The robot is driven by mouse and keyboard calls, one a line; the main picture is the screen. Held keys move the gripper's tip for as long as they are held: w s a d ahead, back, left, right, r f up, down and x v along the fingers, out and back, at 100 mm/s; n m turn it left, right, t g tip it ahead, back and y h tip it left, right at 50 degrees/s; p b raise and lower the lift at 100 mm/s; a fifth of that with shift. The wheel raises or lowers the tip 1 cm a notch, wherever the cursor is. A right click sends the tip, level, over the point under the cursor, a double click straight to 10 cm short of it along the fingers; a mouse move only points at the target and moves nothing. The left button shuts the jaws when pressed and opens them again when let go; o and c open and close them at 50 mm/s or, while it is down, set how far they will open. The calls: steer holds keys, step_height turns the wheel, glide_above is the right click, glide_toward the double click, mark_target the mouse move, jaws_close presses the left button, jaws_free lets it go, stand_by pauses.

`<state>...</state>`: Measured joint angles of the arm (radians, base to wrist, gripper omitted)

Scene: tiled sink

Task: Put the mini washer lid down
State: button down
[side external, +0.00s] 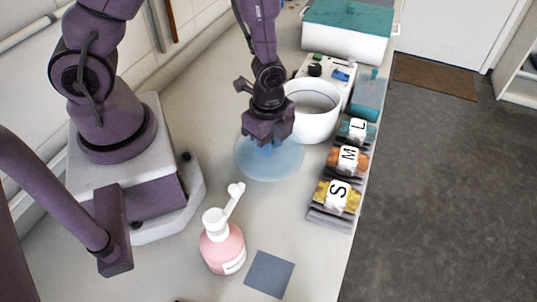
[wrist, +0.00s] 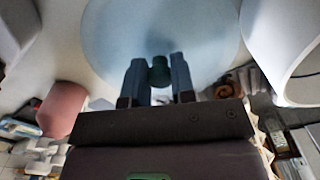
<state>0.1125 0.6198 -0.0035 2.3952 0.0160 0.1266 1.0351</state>
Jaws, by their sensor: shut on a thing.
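The lid (side external: 270,166) is a round, translucent pale-blue disc. It lies flat at or just above the counter, beside and left of the mini washer; I cannot tell whether it touches the counter. The mini washer (side external: 318,122) is an open white round tub with a white control panel (side external: 340,90) behind it. My gripper (side external: 265,146) points down over the lid. In the wrist view, my gripper's fingers (wrist: 158,75) are shut on the lid's dark green knob (wrist: 159,72), with the lid (wrist: 160,25) spread beyond them. The washer's rim (wrist: 262,60) shows at the right.
A pink pump bottle (side external: 222,247) and a grey-blue square (side external: 269,273) are in front. A rack (side external: 330,219) of bins labelled S, M and L lines the counter's right edge. A teal-topped white box (side external: 345,48) stands at the back. Counter between lid and bottle is mostly clear.

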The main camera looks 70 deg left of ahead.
steer(key=shift+f, duration=2)
steer(key=c, duration=1)
jaws_free()
steer(key=shift+f, duration=0.15)
steer(key=shift+o, duration=0.2)
step_height(320, 180, up, 12)
steer(key=shift+r, duration=0.5)
steer(key=s+a+r+n+t, duration=0.1)
steer(key=s+r+n+t, duration=0.1)
steer(key=r+n, duration=0.4)
steer(key=s+a+r+n+t, duration=0.2)
steer(key=r+n, duration=0.5)
steer(key=r, duration=0.8)
steer(key=shift+s+t, duration=0.8)
steer(key=shift+s, duration=0.4)
